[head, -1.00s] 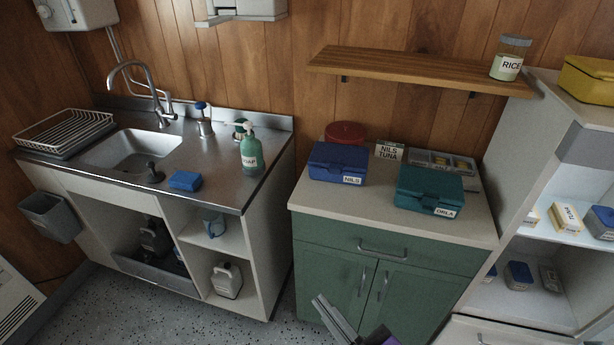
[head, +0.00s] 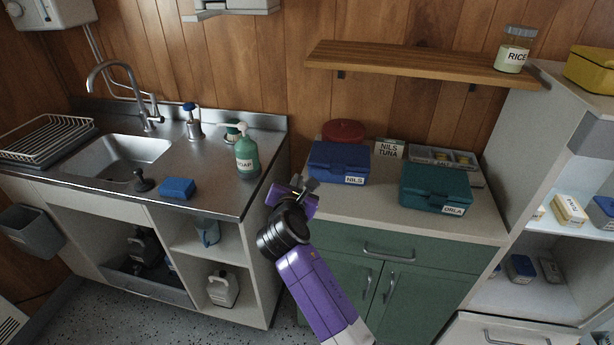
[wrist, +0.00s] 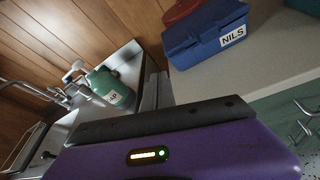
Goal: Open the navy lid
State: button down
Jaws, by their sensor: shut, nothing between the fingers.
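The navy lid (head: 338,154) tops a blue box labelled NILS, which sits shut on the left part of the green cabinet's counter. The same box (wrist: 205,40) shows at the top of the wrist view, with its label facing me. My gripper (head: 307,184) is at the counter's front left corner, in front of and a little left of the box, apart from it. Its fingers are together and nothing shows in them.
A teal box labelled ORLA (head: 434,186) stands right of the navy one. Behind are a red round container (head: 343,130), a NILS TUNA card (head: 389,148) and a divided tray (head: 477,171). A wooden shelf (head: 420,58) hangs above. The sink counter with a soap bottle (head: 247,155) is left.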

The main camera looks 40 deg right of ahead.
jog(key=w+d+f+n, duration=0.1)
jog(key=d, duration=0.1)
jog(key=w+d+f+n+g, duration=0.1)
jog(key=d+f, duration=0.1)
jog(key=d, duration=0.1)
jog(key=w+d+f+n, duration=0.1)
jog(key=w+d+f, duration=0.1)
jog(key=d, duration=0.1)
jog(key=shift+w+d+f+h, duration=0.1)
jog(key=shift+d+h, duration=0.15)
jog(key=shift+h, duration=0.15)
dwell(0.4)
